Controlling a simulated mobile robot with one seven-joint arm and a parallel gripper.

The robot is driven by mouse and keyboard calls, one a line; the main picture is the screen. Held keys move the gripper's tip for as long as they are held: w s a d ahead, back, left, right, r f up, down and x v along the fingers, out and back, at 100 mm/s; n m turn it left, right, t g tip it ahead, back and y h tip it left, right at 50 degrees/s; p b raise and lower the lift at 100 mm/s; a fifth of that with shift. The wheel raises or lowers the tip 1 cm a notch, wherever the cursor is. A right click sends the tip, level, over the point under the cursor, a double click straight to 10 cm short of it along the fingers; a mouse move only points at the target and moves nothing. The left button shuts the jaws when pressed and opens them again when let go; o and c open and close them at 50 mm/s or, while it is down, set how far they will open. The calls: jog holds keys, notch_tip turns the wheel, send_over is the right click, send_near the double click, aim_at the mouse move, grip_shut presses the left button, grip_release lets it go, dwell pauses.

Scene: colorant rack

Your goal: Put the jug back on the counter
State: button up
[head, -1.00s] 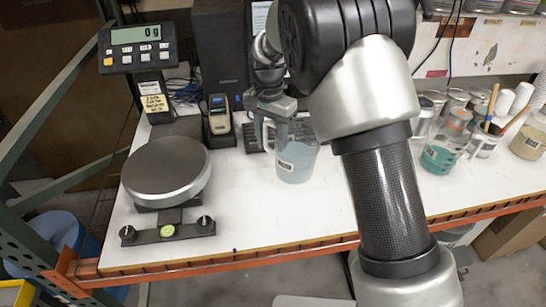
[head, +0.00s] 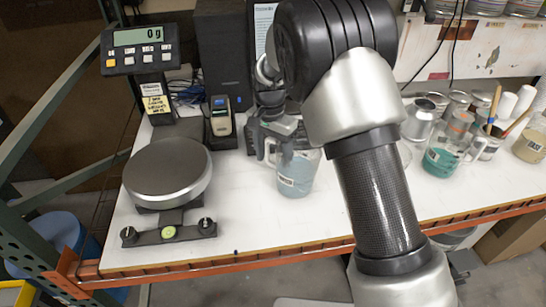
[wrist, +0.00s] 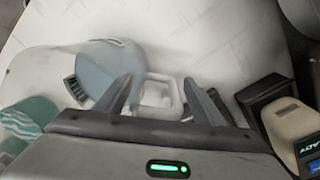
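The jug (head: 297,173) is clear with blue-grey liquid and a dark-and-white label. It is over the white counter (head: 250,222), right of the scale, and looks upright or nearly so; whether its base touches the counter is hard to tell. In the wrist view the jug (wrist: 103,68) is at left with its white handle (wrist: 157,95) toward the middle. My gripper (wrist: 157,92) has its fingers apart, one on each side of the handle, with gaps showing. In the head view my gripper (head: 268,148) is at the jug's left, handle side.
A scale (head: 167,172) reading 0 g stands at left. A small label-printer-like device (head: 221,122) is behind the jug. A jug of teal liquid (head: 443,160) and several containers with brushes stand at right. The front of the counter is clear.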

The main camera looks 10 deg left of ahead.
jog(key=r, duration=1.1)
jog(key=shift+a+r+p, duration=0.15)
jog(key=shift+a+p, duration=0.05)
jog(key=shift+p, duration=0.1)
jog(key=shift+d+r, duration=0.1)
jog(key=shift+r, duration=0.55)
jog(key=s+d+r+n+t+y, duration=0.1)
jog(key=s+d+r+n+t, duration=0.1)
jog(key=s+d+r, duration=0.9)
jog(key=s+d+n+t, duration=0.2)
jog(key=s+d, duration=0.3)
jog(key=s, duration=0.3)
jog(key=s+d+f+n+t, duration=0.1)
jog(key=s+d, duration=0.4)
jog(key=s, duration=0.2)
jog(key=shift+s+f+n+t+h, duration=0.15)
jog(key=shift+s+n+t+h, duration=0.15)
jog(key=shift+s+n+t, duration=0.1)
jog(key=shift+d, duration=0.1)
